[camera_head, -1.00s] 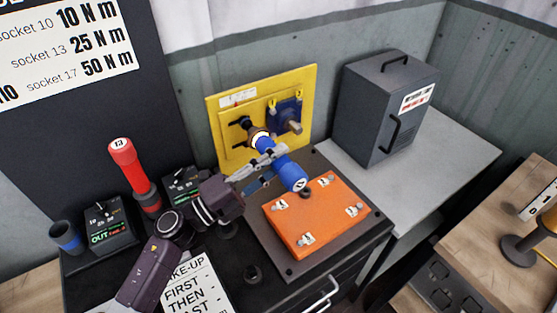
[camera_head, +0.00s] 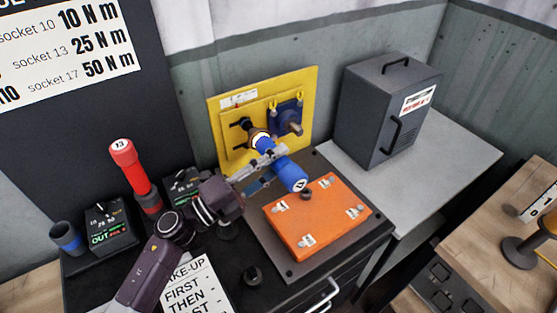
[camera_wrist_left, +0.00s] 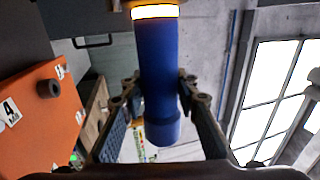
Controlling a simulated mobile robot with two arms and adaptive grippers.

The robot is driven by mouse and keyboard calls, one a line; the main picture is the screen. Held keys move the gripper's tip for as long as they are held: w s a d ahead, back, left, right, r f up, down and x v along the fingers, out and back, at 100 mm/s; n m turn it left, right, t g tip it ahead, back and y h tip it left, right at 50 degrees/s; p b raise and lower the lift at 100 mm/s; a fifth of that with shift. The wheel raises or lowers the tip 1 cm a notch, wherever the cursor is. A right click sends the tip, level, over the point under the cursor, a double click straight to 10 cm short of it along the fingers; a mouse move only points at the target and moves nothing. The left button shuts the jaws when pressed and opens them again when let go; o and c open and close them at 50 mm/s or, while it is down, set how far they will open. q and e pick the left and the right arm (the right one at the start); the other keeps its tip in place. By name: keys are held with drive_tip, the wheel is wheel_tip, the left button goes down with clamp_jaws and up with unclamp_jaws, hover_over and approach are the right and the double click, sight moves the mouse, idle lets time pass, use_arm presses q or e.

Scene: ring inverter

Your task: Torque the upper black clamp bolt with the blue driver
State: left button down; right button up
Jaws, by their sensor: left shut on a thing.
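The blue driver (camera_head: 291,174) is held in my left gripper (camera_head: 258,165), in front of the yellow panel (camera_head: 312,95). Its glowing ring end points at the panel, and its handle end points out over the orange box. In the left wrist view the blue driver (camera_wrist_left: 158,65) stands between both fingers, with its ring lit orange-white at the top. Black bolts (camera_head: 242,123) show on the panel's left side, and a dark blue block (camera_head: 286,117) sits at its right. The driver's tip is hidden, so I cannot tell whether it sits on a bolt. My right gripper is not in view.
The orange box (camera_head: 317,222) lies on the dark plate below the driver. A red driver marked 13 (camera_head: 124,158) stands at the left beside dark controller boxes (camera_head: 109,225). A grey cabinet (camera_head: 384,112) stands at the back right. The grey bench before it is clear.

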sight(281, 181)
use_arm(q)
drive_tip(key=shift+w+a+r, duration=0.1)
drive_tip(key=shift+r, duration=0.2)
drive_tip(key=shift+s+d+f+p, duration=0.1)
drive_tip(key=shift+s+d+p, duration=0.45)
drive_tip(key=shift+s, duration=0.4)
drive_tip(key=shift+s+d, duration=0.85)
drive_tip(key=shift+s, duration=0.3)
